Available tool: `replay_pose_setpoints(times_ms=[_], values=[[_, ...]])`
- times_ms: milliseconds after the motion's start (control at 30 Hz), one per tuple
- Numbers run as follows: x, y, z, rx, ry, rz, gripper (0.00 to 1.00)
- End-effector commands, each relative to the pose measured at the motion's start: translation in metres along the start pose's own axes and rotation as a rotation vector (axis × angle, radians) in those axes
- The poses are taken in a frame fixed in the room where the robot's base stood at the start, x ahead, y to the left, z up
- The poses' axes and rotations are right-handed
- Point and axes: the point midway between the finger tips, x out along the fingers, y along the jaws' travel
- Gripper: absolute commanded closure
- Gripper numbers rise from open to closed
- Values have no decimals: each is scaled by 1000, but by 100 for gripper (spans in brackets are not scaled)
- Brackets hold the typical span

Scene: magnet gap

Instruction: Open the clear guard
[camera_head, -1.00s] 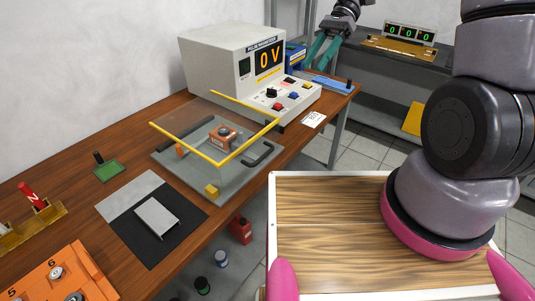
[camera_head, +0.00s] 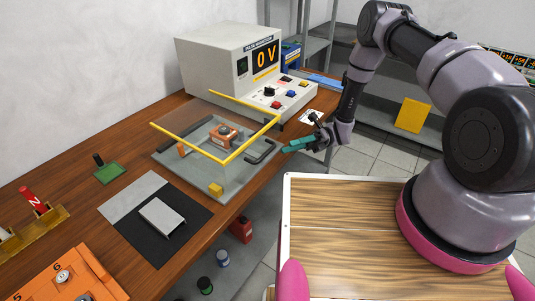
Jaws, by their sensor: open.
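The clear guard (camera_head: 247,155) is a transparent box with yellow top edges. It stands over an orange fixture (camera_head: 222,136) on a grey base plate (camera_head: 197,182) on the wooden bench. My gripper (camera_head: 287,149) has teal fingers and is open. It is just right of the handle, pointing left toward it, and appears apart from it. The gap between the fingers is hard to make out from here.
A white pulse magnetizer (camera_head: 215,65) showing "0 V" stands behind the guard. A grey block (camera_head: 162,215) lies on a black mat (camera_head: 158,247) in front. A green pad (camera_head: 108,173), a red magnet (camera_head: 33,198) and an orange tray (camera_head: 77,276) are at left. Floor lies beyond the bench edge.

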Motion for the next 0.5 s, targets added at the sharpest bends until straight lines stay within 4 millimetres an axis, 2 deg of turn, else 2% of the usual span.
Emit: replay_pose_setpoints(times_ms=[500], values=[[86,1,-1,1,5,1,55]])
